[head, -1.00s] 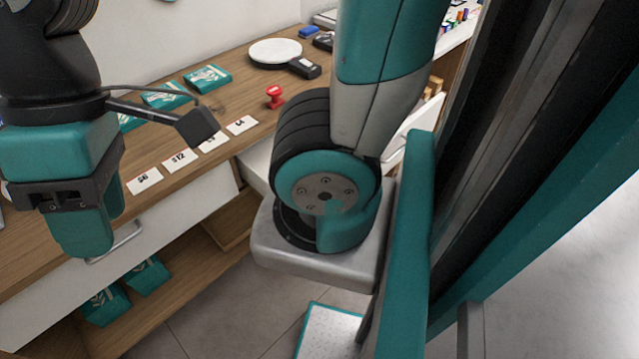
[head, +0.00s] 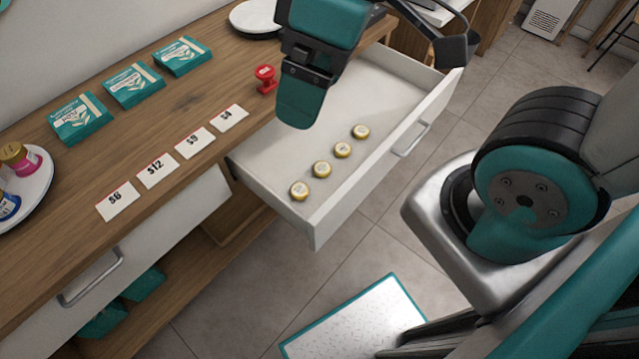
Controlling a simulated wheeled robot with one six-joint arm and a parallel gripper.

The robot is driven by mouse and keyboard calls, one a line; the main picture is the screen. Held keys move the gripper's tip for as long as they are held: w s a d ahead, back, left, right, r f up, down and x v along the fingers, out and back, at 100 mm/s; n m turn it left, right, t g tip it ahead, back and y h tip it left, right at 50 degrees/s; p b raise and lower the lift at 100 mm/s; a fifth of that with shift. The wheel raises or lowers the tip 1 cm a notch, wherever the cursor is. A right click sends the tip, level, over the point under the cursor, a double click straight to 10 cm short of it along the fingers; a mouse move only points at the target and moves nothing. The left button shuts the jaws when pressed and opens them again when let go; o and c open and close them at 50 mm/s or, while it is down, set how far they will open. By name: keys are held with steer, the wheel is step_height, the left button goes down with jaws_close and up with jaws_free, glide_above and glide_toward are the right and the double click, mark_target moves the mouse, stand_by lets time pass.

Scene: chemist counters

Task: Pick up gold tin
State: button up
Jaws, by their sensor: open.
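Several small round gold tins with pale lids sit in a slanted row in the open white drawer. The nearest gold tin (head: 299,190) is at the drawer's front left corner. Another gold tin (head: 321,169) lies behind it, then one more (head: 342,149), and the farthest gold tin (head: 361,131) is nearest the handle side. My gripper (head: 300,105) hangs above the drawer's back left part, left of and above the tins, touching none. Only one side of its fingers shows, and nothing is seen held in it.
The open drawer (head: 270,160) juts from the wooden counter (head: 130,180). Price cards (head: 157,170), teal boxes (head: 133,84), a red stamp (head: 265,78) and a round white tray (head: 40,190) with small jars stand on the counter. A metal-topped platform (head: 355,320) lies on the tiled floor.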

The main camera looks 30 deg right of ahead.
steer(key=w+d+f+n+h+b, duration=0.1)
steer(key=w+f+n+b, duration=0.35)
steer(key=f+b, duration=0.4)
steer(key=w+d+f+n+h+b, duration=0.1)
steer(key=w+d+f+n+b, duration=0.15)
steer(key=w+f+b, duration=0.6)
steer(key=n+h+b, duration=0.2)
steer(key=n+b, duration=0.5)
steer(key=n, duration=0.1)
glide_above(300, 189)
steer(key=f, duration=2.7)
steer(key=shift+s+d, duration=0.15)
steer(key=shift+d, duration=0.1)
steer(key=f, duration=0.1)
steer(key=f+b, duration=0.1)
steer(key=f, duration=0.3)
steer(key=shift+a+f, duration=0.15)
steer(key=shift+a, duration=0.15)
steer(key=c, duration=1)
